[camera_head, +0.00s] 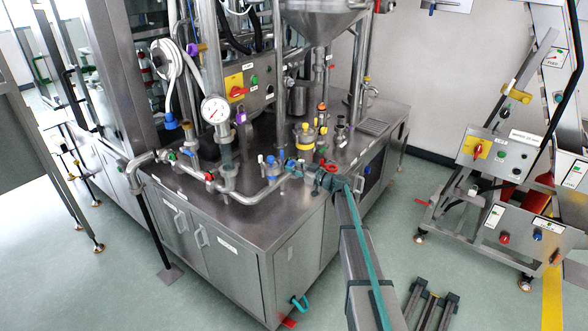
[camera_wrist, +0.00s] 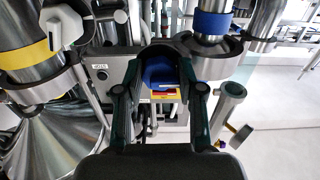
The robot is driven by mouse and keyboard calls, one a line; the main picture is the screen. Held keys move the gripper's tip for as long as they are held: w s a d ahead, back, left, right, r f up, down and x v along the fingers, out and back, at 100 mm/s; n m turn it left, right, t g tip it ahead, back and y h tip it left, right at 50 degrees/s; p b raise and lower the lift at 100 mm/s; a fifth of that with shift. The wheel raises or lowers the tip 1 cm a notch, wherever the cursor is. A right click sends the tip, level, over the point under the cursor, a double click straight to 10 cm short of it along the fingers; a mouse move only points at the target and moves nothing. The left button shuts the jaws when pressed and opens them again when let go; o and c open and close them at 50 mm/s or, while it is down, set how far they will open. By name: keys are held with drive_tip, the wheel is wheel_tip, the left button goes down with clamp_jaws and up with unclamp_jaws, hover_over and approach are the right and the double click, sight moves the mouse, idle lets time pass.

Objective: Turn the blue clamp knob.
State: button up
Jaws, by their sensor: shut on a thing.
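The blue clamp knob (camera_wrist: 160,73) shows in the wrist view between the two dark fingers of my gripper (camera_wrist: 161,58). The fingers are shut on it from both sides and hide its edges. In the head view my gripper (camera_head: 308,171) is at the front right of the steel cabinet's top, at the end of the pipe run. A small blue part (camera_head: 291,165) shows just left of it there. The fingers are small in that view, and their contact with the knob is hard to make out.
A clear-bodied vessel with a yellow top (camera_head: 304,135) and a pressure gauge (camera_head: 214,110) stand on the steel cabinet (camera_head: 262,230). In the wrist view, a blue-banded pipe (camera_wrist: 211,22) is close on the right and a white knob (camera_wrist: 62,28) is at upper left.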

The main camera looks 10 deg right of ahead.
drive_tip(key=shift+f+b, duration=0.15)
drive_tip(key=shift+b, duration=0.25)
drive_tip(key=shift+s+r+m+b, duration=0.15)
drive_tip(key=shift+m+b, duration=2.2)
drive_tip(key=shift+m, duration=1.5)
drive_tip(key=shift+w+r+m+b, duration=0.1)
drive_tip(key=shift+m+b, duration=2.3)
drive_tip(key=shift+m, duration=1.4)
drive_tip(key=shift+s+r+m+b, duration=0.15)
drive_tip(key=shift+m+b, duration=2.2)
drive_tip(key=shift+m, duration=1.5)
drive_tip(key=shift+a, duration=0.1)
